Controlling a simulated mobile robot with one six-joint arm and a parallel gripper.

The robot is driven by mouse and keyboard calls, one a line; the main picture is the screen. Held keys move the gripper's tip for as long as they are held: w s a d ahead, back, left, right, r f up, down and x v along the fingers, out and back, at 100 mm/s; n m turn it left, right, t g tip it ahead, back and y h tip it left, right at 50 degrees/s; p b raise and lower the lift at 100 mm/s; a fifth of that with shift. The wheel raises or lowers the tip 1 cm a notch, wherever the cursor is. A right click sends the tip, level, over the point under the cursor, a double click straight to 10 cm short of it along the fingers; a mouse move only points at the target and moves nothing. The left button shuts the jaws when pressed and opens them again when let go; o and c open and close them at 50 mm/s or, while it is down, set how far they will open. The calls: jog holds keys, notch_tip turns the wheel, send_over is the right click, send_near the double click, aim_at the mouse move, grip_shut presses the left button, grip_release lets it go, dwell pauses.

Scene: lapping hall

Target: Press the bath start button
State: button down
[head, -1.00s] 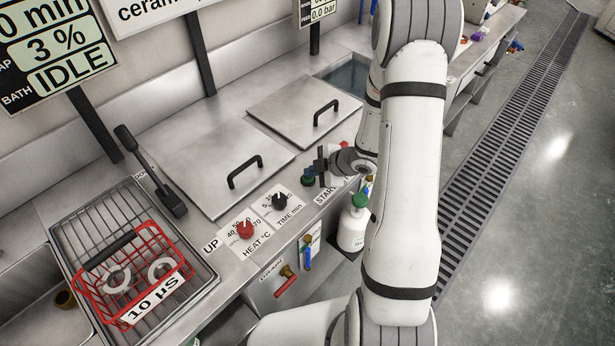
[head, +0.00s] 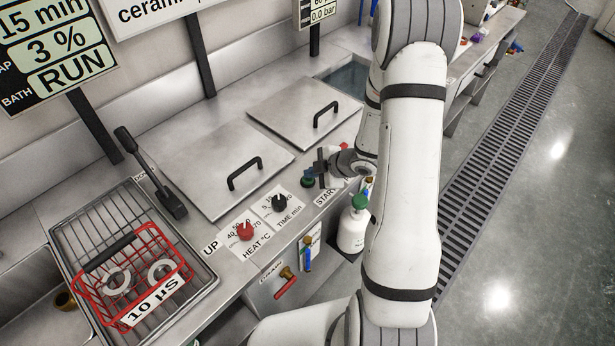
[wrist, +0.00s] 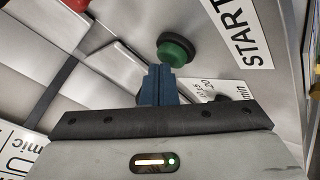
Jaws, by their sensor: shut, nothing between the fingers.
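The green start button (head: 308,181) sits in a dark collar on the steel bench front, next to the START label (head: 326,194). In the wrist view the button (wrist: 174,51) is just beyond the tips of my gripper (wrist: 158,70). The fingers are shut together with nothing between them. In the head view my gripper (head: 321,168) is right beside the button; whether they touch I cannot tell. The bath display (head: 58,62) reads 15 min, 3 % and RUN.
A red heat knob (head: 245,230) and a black time knob (head: 279,203) are left of the button. Two lidded tanks with black handles (head: 245,173) lie behind. A red basket (head: 165,240) with rings stands on a wire rack.

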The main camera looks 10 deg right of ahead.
aim_at(312, 179)
jog(key=shift+r+p, duration=0.35)
jog(key=shift+r, duration=0.25)
notch_tip(312, 179, up, 5)
jog(key=p, duration=0.4)
dwell(1.2)
